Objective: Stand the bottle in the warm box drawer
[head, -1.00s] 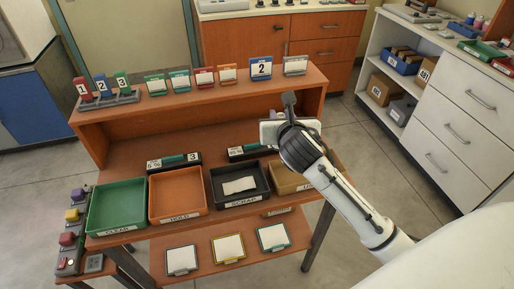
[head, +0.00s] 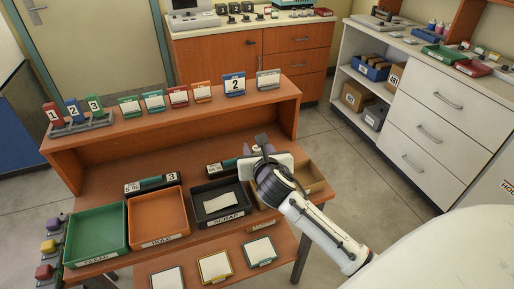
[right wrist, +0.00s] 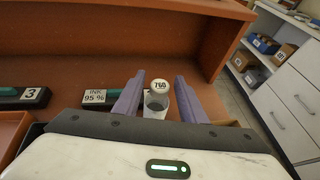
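In the right wrist view, a small pale bottle (right wrist: 157,103) stands with a round white top marked 760. It shows between the two purple fingers of my right gripper (right wrist: 158,88), with a visible gap at the right finger. The fingers are apart, and I see no grip on the bottle. In the head view my right gripper (head: 262,143) is over the right end of the desk, by the tan tray; the bottle cannot be made out there. No drawer marked as the warm box is recognisable. My left gripper is not in view.
The desk holds green (head: 98,262), orange (head: 160,240) and black (head: 243,217) trays, with a raised shelf (head: 200,118) behind carrying numbered cards. A white drawer cabinet (head: 431,131) stands at the right, a wooden cabinet (head: 216,60) at the back. Bare floor lies between desk and white cabinet.

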